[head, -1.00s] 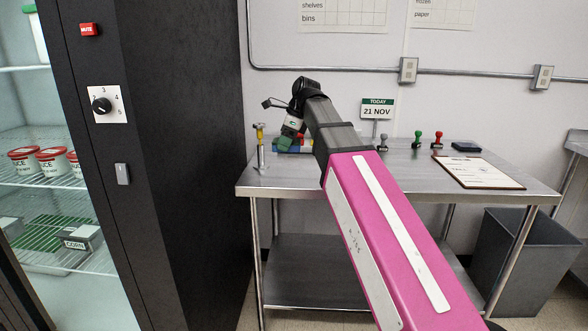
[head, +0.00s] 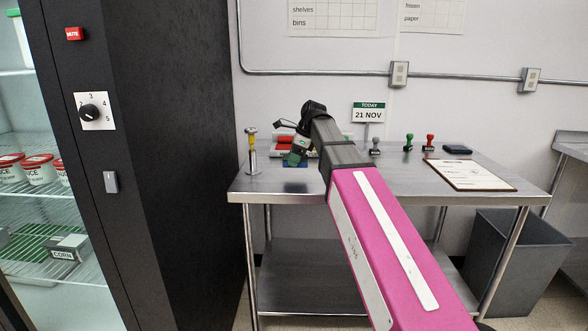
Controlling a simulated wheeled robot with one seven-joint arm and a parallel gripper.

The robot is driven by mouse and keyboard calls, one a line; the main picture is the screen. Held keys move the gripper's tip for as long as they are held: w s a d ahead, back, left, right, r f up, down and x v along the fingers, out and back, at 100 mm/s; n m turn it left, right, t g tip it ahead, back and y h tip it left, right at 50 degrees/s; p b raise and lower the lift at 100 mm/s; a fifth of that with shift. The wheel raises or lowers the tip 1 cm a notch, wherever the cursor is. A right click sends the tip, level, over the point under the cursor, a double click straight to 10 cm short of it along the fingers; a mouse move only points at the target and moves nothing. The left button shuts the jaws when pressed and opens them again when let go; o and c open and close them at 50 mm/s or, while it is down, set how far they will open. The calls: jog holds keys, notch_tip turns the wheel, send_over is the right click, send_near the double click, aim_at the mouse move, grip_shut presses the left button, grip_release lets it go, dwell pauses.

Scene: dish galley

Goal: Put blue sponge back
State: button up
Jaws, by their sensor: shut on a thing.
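The finger edges are too small to make out clearly.
Red and pale items (head: 283,141) sit behind my gripper. A yellow-topped metal post (head: 252,152) stands left of it. Stampers (head: 408,142), a dark pad (head: 457,149) and a clipboard (head: 468,174) lie to the right. A tall black cabinet stands left.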

aim_at(294, 176)
jog(key=shift+f, duration=2)
jog(key=shift+f, duration=0.15)
jog(key=o, duration=1)
jog(key=v, duration=1.2)
jog(key=shift+r, duration=0.25)
